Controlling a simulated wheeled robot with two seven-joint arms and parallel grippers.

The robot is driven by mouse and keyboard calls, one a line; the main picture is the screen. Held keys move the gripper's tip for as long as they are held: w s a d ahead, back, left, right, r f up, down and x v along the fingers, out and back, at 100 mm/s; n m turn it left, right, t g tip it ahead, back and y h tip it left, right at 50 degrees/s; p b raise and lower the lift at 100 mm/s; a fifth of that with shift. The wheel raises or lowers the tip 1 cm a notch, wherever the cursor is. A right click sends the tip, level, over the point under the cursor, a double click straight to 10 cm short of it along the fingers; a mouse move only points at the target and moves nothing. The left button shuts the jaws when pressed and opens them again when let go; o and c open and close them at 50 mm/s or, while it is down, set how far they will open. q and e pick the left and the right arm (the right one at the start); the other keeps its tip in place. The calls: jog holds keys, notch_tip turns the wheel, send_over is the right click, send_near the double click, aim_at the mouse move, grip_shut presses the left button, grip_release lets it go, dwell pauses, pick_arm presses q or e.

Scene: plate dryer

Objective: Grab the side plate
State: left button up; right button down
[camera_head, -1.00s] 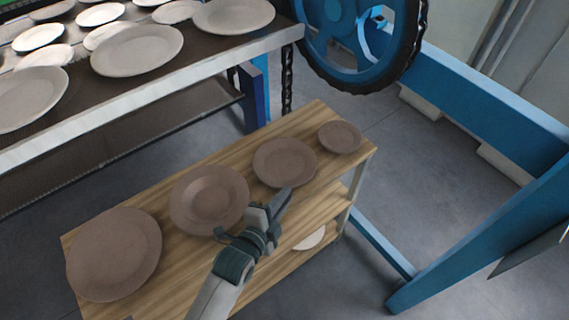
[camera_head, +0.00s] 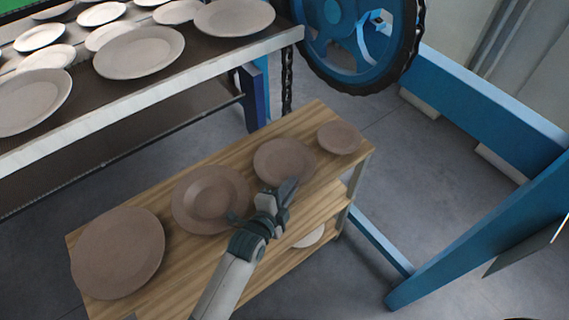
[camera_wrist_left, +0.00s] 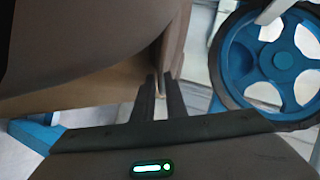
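Several brown plates lie in a row on a wooden shelf unit. From left to right they are a large flat plate (camera_head: 118,252), a deeper plate (camera_head: 210,198), a medium plate (camera_head: 284,160) that looks like the side plate, and a small plate (camera_head: 340,137). My left gripper (camera_head: 279,194) is at the near rim of the medium plate and overlaps it in the head view; contact cannot be told. Its fingers (camera_wrist_left: 160,82) look slightly apart, with no plate clearly held. A large brown plate surface (camera_wrist_left: 75,35) fills the upper left of the wrist view. My right gripper is out of view.
The wooden shelf unit (camera_head: 180,268) has a lower shelf holding a pale plate (camera_head: 309,237). A metal rack (camera_head: 215,58) with several pale plates stands at the upper left. A blue wheel (camera_head: 358,35) and blue frame (camera_head: 490,100) stand at the right, with bare floor between.

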pick_arm(q)
grip_shut()
jog(key=shift+r, duration=0.1)
jog(key=shift+r, duration=0.1)
jog(key=shift+r, duration=0.45)
jog(key=r, duration=0.1)
jog(key=r+b, duration=0.1)
jog(key=r, duration=0.1)
jog(key=shift+s+d+r, duration=0.1)
jog(key=shift+s, duration=0.15)
jog(key=s+d+r+b, duration=0.2)
jog(key=s+r, duration=0.4)
jog(key=s, duration=0.4)
jog(key=shift+s+d+r, duration=0.35)
jog(key=shift+d, duration=0.2)
jog(key=shift+w+a, duration=0.1)
